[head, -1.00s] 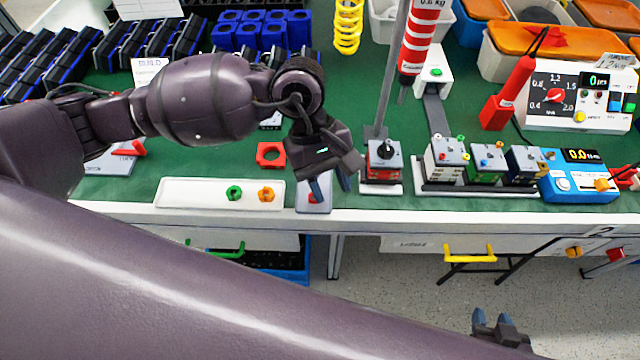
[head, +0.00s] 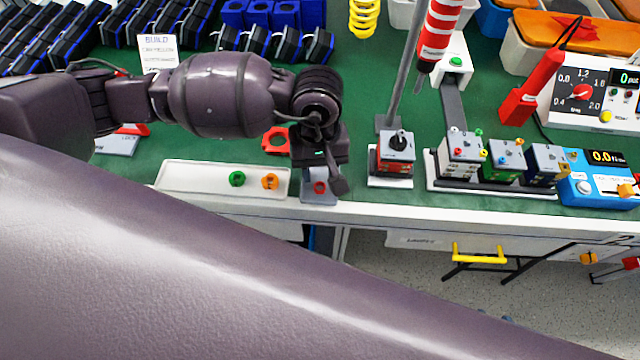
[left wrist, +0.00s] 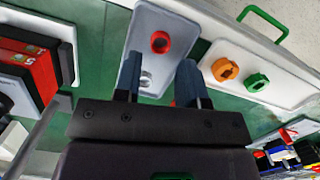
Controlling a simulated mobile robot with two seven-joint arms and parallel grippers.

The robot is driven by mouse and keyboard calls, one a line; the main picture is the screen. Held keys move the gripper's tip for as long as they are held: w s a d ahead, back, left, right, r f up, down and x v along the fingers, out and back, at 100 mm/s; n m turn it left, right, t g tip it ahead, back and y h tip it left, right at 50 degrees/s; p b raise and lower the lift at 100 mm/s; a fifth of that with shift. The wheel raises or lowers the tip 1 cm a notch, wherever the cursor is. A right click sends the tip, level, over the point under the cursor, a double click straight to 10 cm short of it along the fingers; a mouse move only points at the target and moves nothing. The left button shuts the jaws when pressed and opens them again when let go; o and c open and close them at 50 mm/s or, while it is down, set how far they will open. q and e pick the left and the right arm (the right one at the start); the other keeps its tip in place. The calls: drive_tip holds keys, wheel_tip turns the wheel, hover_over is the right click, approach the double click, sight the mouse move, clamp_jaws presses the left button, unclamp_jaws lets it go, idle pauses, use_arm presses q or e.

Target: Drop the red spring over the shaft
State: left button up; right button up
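The small red ring-shaped piece, which I take as the red spring (head: 319,187), lies on a grey tray (head: 318,199) at the table's front edge. In the left wrist view the red spring (left wrist: 160,42) shows a dark hole and sits beyond the fingertips. My left gripper (head: 322,177) is over the tray, pointing down. The shaft (head: 400,138) stands upright on a grey and red switch block (head: 396,160) to the right. Only a bluish sliver, perhaps my right gripper, shows low in the head view.
A white tray (head: 205,181) with a green and an orange piece is left of the grey tray. A red block with a hole (head: 275,140) lies behind. A pole and a red-striped cylinder (head: 438,35) rise behind the switch block. Several switch blocks stand right.

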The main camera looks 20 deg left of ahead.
sight(319, 188)
use_arm(q)
drive_tip(key=shift+s+d+f, duration=0.1)
drive_tip(key=shift+s+f, duration=0.05)
drive_tip(key=shift+f, duration=0.8)
drive_tip(key=shift+s+f, duration=0.1)
drive_tip(key=shift+f, duration=0.8)
drive_tip(key=shift+c, duration=0.5)
drive_tip(key=c, duration=0.6)
drive_tip(key=shift+r, duration=0.2)
